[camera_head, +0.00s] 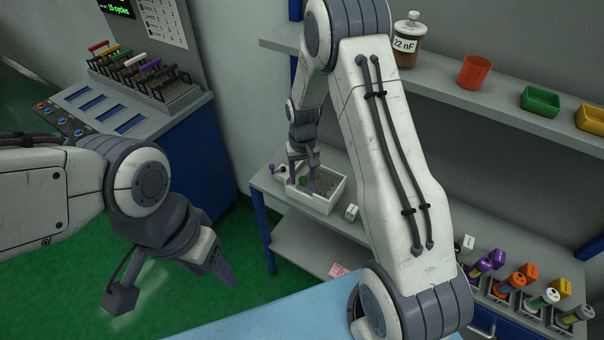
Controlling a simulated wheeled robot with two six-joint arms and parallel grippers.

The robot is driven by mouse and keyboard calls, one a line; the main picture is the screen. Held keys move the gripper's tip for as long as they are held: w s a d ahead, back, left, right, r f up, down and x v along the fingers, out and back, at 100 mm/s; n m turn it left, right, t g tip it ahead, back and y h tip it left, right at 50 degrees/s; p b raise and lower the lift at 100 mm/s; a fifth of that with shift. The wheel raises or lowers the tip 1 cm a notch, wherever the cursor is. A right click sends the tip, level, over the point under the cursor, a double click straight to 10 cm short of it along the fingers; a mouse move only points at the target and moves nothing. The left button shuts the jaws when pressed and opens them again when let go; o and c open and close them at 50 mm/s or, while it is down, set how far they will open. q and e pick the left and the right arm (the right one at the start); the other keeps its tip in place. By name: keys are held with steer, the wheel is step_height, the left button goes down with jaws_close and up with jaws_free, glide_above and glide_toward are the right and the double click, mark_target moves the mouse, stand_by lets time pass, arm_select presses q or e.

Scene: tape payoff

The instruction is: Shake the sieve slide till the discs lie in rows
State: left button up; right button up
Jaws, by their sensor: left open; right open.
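A white open-topped tray (311,201) stands on the grey bench under the shelf, with small coloured pieces in it, a green one among them. They are too small to tell whether they are discs or how they lie. My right gripper (304,180) is open and reaches down at the tray; whether it touches anything there I cannot tell. My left gripper (178,290) is open and empty over the green floor at lower left. I cannot make out a sieve slide for certain.
A wall shelf holds a jar marked 22 nF (407,45), a red cup (475,72) and green (540,101) and yellow bins. A blue console (130,125) with coloured handles stands at left. A pale blue surface (275,315) lies in front.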

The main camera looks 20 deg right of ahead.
jaws_close()
steer(key=shift+s, duration=0.1)
stand_by(1.2)
